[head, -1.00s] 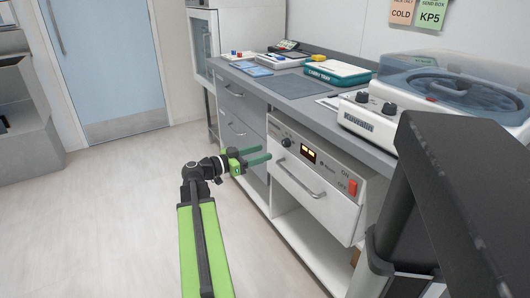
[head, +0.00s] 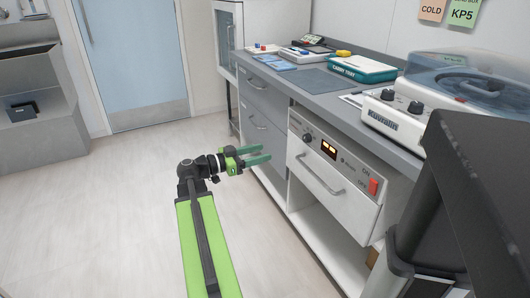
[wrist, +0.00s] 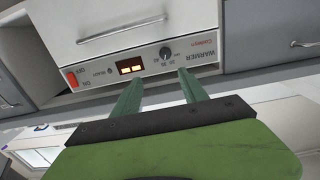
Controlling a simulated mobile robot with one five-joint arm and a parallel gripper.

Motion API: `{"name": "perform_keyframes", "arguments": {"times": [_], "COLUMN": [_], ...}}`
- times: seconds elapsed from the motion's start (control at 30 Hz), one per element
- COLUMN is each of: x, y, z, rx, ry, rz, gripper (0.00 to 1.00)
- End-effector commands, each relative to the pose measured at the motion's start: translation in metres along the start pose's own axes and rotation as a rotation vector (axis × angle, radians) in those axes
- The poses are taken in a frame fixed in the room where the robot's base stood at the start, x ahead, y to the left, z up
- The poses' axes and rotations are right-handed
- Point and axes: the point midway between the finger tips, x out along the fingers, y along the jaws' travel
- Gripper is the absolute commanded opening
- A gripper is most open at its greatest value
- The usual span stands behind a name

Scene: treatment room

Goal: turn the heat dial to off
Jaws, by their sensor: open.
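The heat dial (head: 307,137) is a small dark round knob on the white front panel of the warmer drawer (head: 335,178), left of a lit amber display (head: 329,149). In the wrist view the dial (wrist: 165,54) shows upside down with numbers around it, beyond my fingertips. My gripper (head: 262,157) is open and empty, with two green fingers pointing right toward the cabinet. In the head view it is left of the dial and lower. In the wrist view the gripper (wrist: 156,76) has the dial between and just past its fingertips, apart from them.
A red on/off switch (head: 373,186) sits at the panel's right end. The drawer has a bar handle (head: 321,176). A white centrifuge (head: 455,105) and a teal box (head: 357,68) stand on the grey counter (head: 330,102). The floor at left is clear.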

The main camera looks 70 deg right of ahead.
Motion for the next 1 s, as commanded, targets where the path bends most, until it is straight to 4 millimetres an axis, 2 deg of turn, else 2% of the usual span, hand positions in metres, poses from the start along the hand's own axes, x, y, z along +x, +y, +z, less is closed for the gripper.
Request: {"name": "perform_keyframes", "arguments": {"times": [0.4, 0.87, 1.0], "x": [-0.032, -0.035, -0.046], "y": [0.001, 0.001, 0.000], "z": [0.000, 0.000, 0.000], "rx": [0.000, 0.000, 0.000], "ry": [0.000, 0.000, 0.000], "rz": [-0.001, 0.000, -0.003], "gripper": [0.51, 0.51, 0.51]}}
